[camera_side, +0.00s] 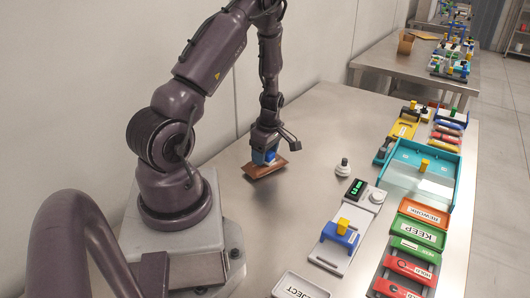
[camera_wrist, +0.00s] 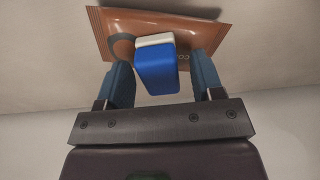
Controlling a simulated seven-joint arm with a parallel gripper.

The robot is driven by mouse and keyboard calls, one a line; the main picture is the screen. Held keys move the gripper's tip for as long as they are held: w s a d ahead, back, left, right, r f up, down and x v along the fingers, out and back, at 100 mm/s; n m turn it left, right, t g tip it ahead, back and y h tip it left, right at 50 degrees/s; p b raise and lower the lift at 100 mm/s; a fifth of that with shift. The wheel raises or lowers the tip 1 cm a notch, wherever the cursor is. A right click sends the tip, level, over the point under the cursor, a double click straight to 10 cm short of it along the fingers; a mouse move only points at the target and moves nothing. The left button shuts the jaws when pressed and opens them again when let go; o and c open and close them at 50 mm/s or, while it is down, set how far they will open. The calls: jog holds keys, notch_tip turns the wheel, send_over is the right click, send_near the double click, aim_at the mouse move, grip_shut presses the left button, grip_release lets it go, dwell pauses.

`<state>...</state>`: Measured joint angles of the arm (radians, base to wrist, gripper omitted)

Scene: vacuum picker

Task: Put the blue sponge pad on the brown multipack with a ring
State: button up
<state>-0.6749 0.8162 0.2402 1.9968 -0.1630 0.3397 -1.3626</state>
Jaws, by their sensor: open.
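The brown multipack (camera_side: 256,169) lies on the steel table below my gripper. In the wrist view the brown multipack (camera_wrist: 208,32) lies flat, with part of a printed ring visible on it. The blue sponge pad (camera_wrist: 157,70), with a white layer on its far side, is between my fingers and over the pack. It hides part of the ring, and whether it touches the pack is hard to tell. My gripper (camera_wrist: 164,84) is open, with a gap between each blue finger and the pad. In the side view my gripper (camera_side: 264,157) is low at the pack.
A white knobbed piece (camera_side: 342,167) stands right of the pack. A scale (camera_side: 357,190), a tray with a blue and yellow piece (camera_side: 339,236), a teal bin (camera_side: 448,170) and labelled trays (camera_side: 417,236) line the right side. Bare table lies around the pack.

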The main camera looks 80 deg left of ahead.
aim_at(269, 153)
notch_tip(269, 153, up, 12)
jog(key=w+d, duration=0.1)
jog(key=w+d+r+m+t, duration=0.2)
jog(key=w+d+r+m, duration=0.2)
jog(key=d+r+m, duration=0.3)
jog(key=s+d+r+m+t, duration=0.1)
jog(key=s+d+r+m, duration=0.1)
jog(key=d+r+m, duration=0.2)
jog(key=s+d+r+m+t, duration=0.2)
jog(key=d+r+m, duration=0.2)
jog(key=d+m, duration=0.5)
jog(key=s+d+r+m+t+h, duration=0.1)
jog(key=s+d+r+m, duration=0.2)
jog(key=d+m, duration=0.4)
jog(key=shift+d+r+t, duration=0.3)
jog(key=shift+d+r, duration=0.35)
jog(key=shift+d, duration=0.05)
